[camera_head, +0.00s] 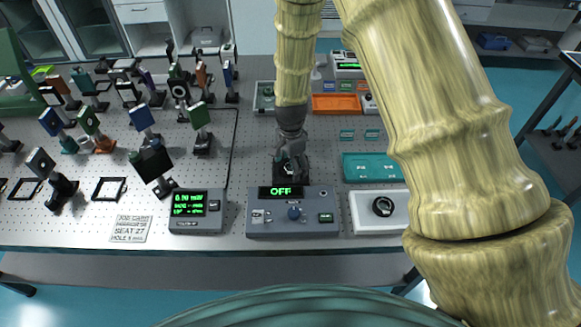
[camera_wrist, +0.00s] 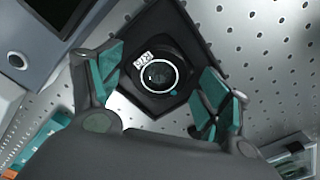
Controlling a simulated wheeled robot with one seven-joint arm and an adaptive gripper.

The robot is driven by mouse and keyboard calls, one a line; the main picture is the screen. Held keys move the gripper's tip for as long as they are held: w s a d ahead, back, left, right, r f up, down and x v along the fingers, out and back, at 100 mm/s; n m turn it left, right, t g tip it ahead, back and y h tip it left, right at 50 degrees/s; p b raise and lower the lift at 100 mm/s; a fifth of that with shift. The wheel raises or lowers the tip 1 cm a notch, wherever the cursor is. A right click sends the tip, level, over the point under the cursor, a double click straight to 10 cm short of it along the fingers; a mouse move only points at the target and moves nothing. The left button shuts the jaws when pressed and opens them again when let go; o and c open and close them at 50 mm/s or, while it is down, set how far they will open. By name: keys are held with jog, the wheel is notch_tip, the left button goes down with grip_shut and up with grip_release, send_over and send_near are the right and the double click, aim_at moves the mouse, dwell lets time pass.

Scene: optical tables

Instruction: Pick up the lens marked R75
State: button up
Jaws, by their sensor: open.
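A round lens in a black mount (camera_wrist: 158,73) sits on a dark square base (camera_wrist: 190,45) in the wrist view. A small white label (camera_wrist: 142,57) is on it; its marking looks like R75 but is blurred. My gripper (camera_wrist: 163,88) is open, with one teal-padded finger on each side of the lens, above it and not visibly gripping it. In the head view my gripper (camera_head: 291,150) points down over the dark base (camera_head: 291,176), just behind the control box, and mostly hides the lens.
A grey control box reading OFF (camera_head: 293,214) stands in front of my gripper. A power meter (camera_head: 198,211) is to its left, with several mounted optics beyond. A teal tray (camera_head: 372,167), an orange tray (camera_head: 336,104) and a white holder with a black ring (camera_head: 382,208) lie right.

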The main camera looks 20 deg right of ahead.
jog(key=shift+s+r, duration=0.15)
jog(key=shift+s, duration=0.05)
jog(key=shift+w, duration=0.2)
jog(key=c, duration=0.6)
jog(key=shift+s, duration=0.1)
jog(key=c, duration=0.5)
jog(key=shift+c, duration=0.2)
